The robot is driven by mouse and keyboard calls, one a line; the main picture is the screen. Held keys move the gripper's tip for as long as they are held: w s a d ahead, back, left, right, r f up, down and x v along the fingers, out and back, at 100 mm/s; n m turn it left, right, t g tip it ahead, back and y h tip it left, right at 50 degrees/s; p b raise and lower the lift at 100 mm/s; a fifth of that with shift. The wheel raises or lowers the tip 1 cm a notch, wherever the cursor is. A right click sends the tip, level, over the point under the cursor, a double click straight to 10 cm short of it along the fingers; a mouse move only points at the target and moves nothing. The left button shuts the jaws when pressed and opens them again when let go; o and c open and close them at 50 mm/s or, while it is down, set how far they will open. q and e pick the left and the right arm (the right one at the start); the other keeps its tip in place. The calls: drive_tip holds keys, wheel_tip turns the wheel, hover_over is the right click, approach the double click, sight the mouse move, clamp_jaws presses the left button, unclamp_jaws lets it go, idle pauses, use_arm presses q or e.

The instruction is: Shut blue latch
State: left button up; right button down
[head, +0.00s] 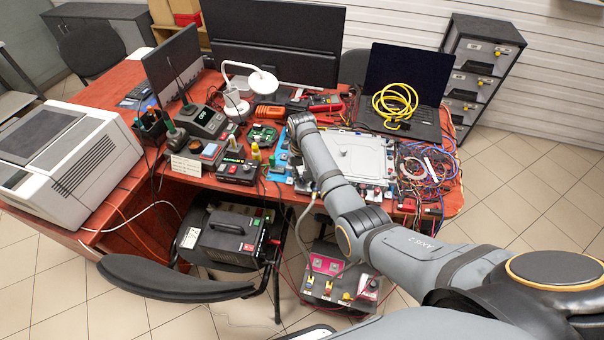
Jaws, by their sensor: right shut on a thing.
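My right arm reaches in from the right across the table's front edge, with its wrist over the blue patch beside the pale grey panel (362,157). My right gripper (303,184) is mostly hidden behind my forearm. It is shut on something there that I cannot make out. A blue latch cannot be told apart at this size. Small fittings line the panel's front edge, partly covered by my arm. A pale hose (299,228) hangs below the table edge beside my forearm. My left gripper is not in view.
The red table (447,203) is crowded. Red and blue cables (428,170) lie right of the panel. A laptop (405,85) with a coiled yellow cable (395,101) stands behind. A black chair (178,281) and a grey box with coloured fittings (340,287) stand in front, below table height.

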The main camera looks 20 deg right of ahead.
sight(302, 179)
idle(0.4)
drive_tip(key=c, duration=1.5)
unclamp_jaws()
wheel_tip(302, 179, up, 12)
